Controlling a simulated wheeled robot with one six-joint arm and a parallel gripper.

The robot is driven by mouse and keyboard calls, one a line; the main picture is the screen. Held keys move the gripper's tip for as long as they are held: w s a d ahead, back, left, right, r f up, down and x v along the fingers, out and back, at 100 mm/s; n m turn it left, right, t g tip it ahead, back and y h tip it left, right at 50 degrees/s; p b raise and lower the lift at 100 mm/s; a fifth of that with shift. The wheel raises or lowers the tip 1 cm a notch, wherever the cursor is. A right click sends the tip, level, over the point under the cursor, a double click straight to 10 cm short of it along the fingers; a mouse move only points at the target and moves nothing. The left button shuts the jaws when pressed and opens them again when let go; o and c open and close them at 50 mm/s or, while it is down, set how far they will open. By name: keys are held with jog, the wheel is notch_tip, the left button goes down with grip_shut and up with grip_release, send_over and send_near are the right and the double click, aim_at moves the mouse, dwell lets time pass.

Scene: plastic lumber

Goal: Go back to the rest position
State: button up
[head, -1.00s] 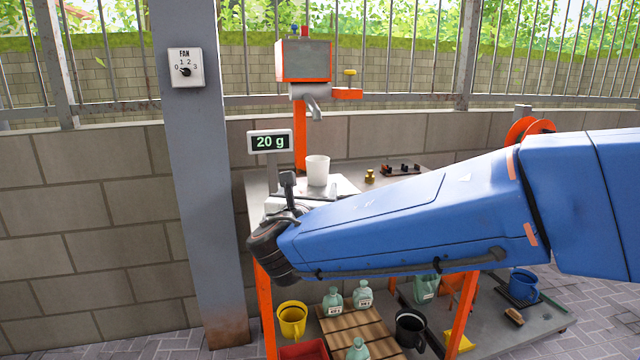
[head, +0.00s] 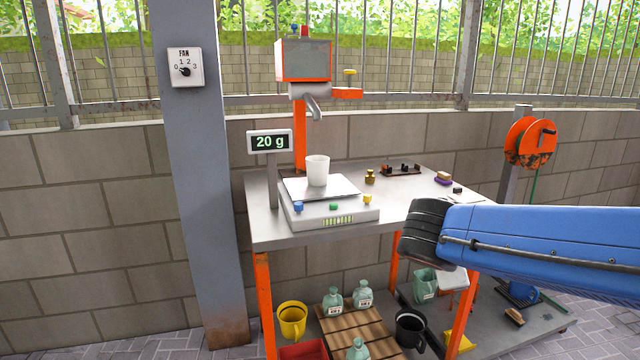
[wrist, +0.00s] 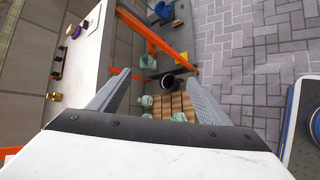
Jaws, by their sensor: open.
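My gripper (wrist: 157,98) shows in the wrist view with its two grey fingers spread apart and nothing between them. It points down past the edge of the workbench (wrist: 82,72) toward the floor. In the head view my blue arm reaches in from the right, and its dark wrist is in front of the bench's right front part; the fingers are hidden there. A white cup (head: 317,171) stands upright on the scale (head: 330,208), whose display (head: 270,142) reads 20 g.
A brass weight (head: 369,177) and a dark rack (head: 401,170) are on the bench. Below are a wooden pallet (head: 362,327) with bottles, a yellow bucket (head: 292,320) and a black bucket (head: 410,330). An orange reel (head: 528,142) stands at right.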

jog(key=s+f+m+g+y, duration=0.1)
jog(key=s+f+m+y, duration=0.2)
jog(key=s+m, duration=0.5)
jog(key=s+f+m+g+y, duration=0.2)
jog(key=s+f+m+y, duration=0.1)
jog(key=s+f+m, duration=0.3)
jog(key=s+m, duration=0.2)
jog(key=s, duration=0.2)
jog(key=shift+s+d+f+m+y, duration=0.25)
jog(key=shift+s+d+m+y, duration=0.05)
jog(key=shift+s+d, duration=0.1)
jog(key=shift+w+a, duration=0.1)
